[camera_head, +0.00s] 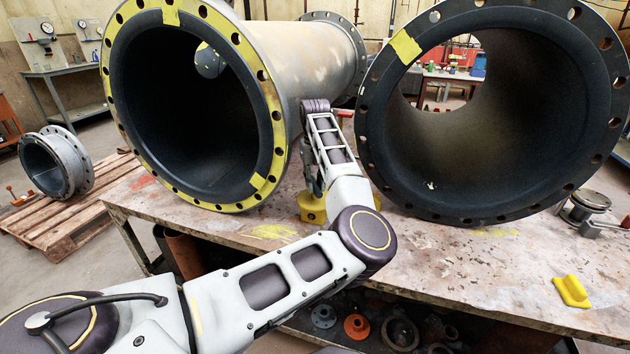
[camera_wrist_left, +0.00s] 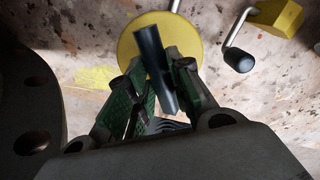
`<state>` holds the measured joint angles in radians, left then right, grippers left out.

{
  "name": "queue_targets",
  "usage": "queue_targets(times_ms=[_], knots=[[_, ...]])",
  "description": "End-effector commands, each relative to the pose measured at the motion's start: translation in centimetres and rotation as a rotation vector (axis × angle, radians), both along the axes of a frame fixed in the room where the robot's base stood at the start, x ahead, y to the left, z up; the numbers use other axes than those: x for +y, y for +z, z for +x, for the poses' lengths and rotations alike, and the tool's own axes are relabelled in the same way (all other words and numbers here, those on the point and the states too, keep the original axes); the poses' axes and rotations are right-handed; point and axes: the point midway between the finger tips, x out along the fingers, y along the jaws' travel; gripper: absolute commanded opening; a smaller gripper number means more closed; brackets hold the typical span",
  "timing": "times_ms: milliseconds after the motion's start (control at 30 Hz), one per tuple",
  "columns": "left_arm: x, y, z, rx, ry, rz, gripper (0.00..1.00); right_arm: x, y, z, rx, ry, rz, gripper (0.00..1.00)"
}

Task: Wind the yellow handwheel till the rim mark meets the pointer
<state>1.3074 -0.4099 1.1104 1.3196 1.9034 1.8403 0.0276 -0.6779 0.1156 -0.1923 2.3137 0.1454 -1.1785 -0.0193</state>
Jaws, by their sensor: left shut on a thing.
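The yellow handwheel (camera_wrist_left: 130,45) shows as a round disc below my left gripper in the left wrist view. In the head view a yellow part (camera_head: 312,208) shows under the left wrist, between the two big pipes, mostly behind my arm. My left gripper (camera_wrist_left: 160,75) is shut on a dark handle (camera_wrist_left: 151,50) that stands over the disc; its green-padded fingers are on both sides of it. In the head view the left gripper (camera_head: 311,188) points down, partly hidden by the wrist. I cannot make out the rim mark or the pointer. My right gripper is not in view.
A large pipe with a yellow flange (camera_head: 275,150) stands close left of my arm, a dark-flanged pipe (camera_head: 376,165) close right. A crank with a black knob (camera_wrist_left: 239,60) and a yellow block (camera_wrist_left: 277,18) sit beside the disc. A yellow bracket (camera_head: 571,291) lies on the table's right.

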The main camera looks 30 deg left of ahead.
Motion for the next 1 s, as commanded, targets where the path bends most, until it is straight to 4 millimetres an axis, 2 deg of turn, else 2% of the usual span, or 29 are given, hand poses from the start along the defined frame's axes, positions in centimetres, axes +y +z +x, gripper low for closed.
queue_targets(times_ms=[100, 500, 1000], knots=[[0.0, 0.1, 0.0, -0.001, 0.091, -0.001, 0.0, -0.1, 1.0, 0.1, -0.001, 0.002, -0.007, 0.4], [0.0, 0.1, 0.0, -0.001, 0.406, 0.001, 0.0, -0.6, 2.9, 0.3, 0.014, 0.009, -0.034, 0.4], [0.0, 0.0, 0.0, -0.001, 0.793, 0.001, 0.0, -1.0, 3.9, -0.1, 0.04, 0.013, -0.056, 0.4]])
